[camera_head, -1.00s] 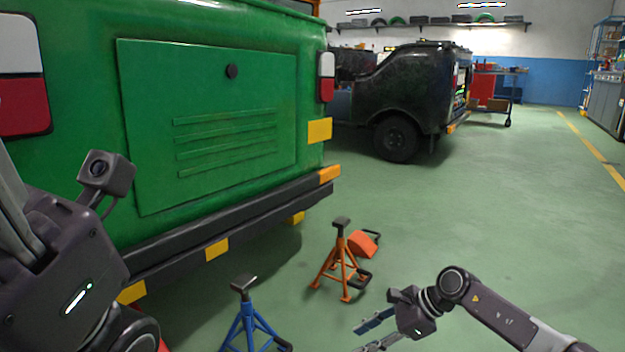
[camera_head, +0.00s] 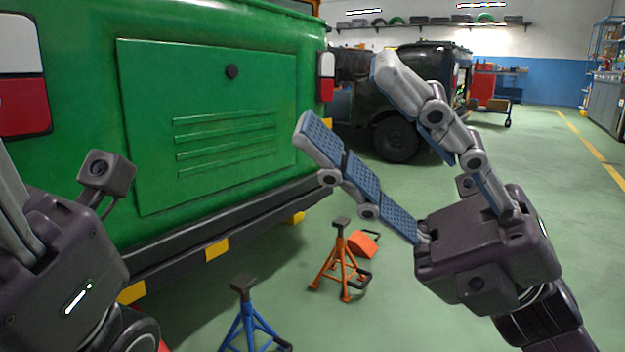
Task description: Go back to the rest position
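My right gripper (camera_head: 346,95) is raised large in front of the camera, its two fingers spread wide apart with nothing between them. Its fingers overlap the view of the green rickshaw's rear corner and the dark vehicle. My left gripper's body (camera_head: 62,255) is at the left edge, in front of the green rickshaw (camera_head: 215,120); its fingertips run out of the picture, so its opening is hidden.
An orange jack stand (camera_head: 340,262) and a blue jack stand (camera_head: 246,318) stand on the floor by the rickshaw's rear bumper. An orange wedge (camera_head: 363,244) lies behind the orange stand. A dark vehicle (camera_head: 398,136) is parked behind. The floor at right is clear.

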